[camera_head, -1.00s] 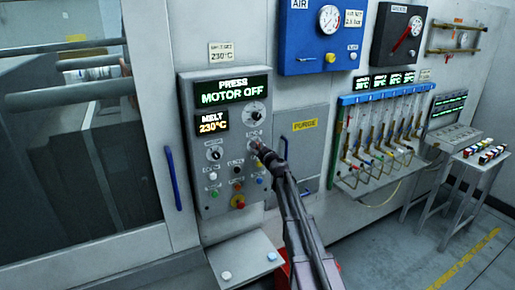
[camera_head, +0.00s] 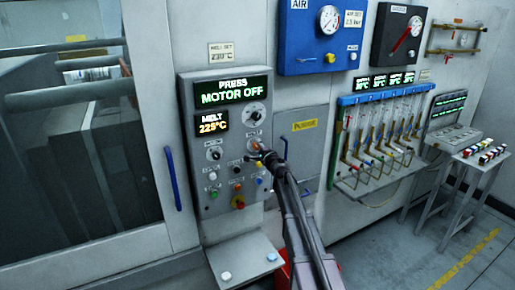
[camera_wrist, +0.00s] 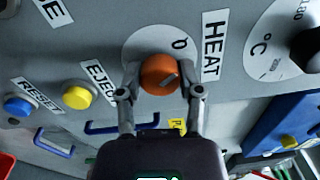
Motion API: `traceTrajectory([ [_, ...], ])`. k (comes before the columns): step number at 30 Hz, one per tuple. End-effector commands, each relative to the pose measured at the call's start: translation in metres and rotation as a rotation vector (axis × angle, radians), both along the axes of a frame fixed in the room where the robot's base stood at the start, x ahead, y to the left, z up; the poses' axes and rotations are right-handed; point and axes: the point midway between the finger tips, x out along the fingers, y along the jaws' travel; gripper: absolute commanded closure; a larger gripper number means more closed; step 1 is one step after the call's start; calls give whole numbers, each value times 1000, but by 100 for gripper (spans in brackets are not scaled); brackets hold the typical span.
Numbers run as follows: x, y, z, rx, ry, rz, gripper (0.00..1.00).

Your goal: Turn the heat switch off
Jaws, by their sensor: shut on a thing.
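The heat switch (camera_wrist: 160,72) is a round orange knob on a pale disc, beside a HEAT label (camera_wrist: 213,45) in the wrist view. My gripper (camera_wrist: 161,84) is shut on the knob, one finger on each side. In the head view my gripper (camera_head: 261,150) is at the right side of the grey press panel (camera_head: 188,110), and the heat switch (camera_head: 254,144) is partly hidden by it.
A yellow eject button (camera_wrist: 79,95) and a blue reset button (camera_wrist: 19,106) sit beside the heat switch. A black-knobbed temperature dial (camera_head: 254,115) is above it. The MELT display (camera_head: 212,124) reads 225°C.

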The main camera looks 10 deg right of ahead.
Motion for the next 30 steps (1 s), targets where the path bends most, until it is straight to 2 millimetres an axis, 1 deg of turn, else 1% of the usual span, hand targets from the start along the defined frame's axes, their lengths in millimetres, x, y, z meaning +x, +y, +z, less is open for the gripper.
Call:
traceTrajectory([
  [1,2,0,1,-1,-1,-1,100],
  [10,3,0,1,-2,-1,-2,100],
  [11,3,0,1,-1,-1,-2,47],
  [12,3,0,1,-1,-1,-2,35],
  [14,2,0,1,-1,-1,-2,18],
  [26,0,0,0,-2,0,-1,18],
  [30,-5,-2,0,-2,0,-1,18],
])
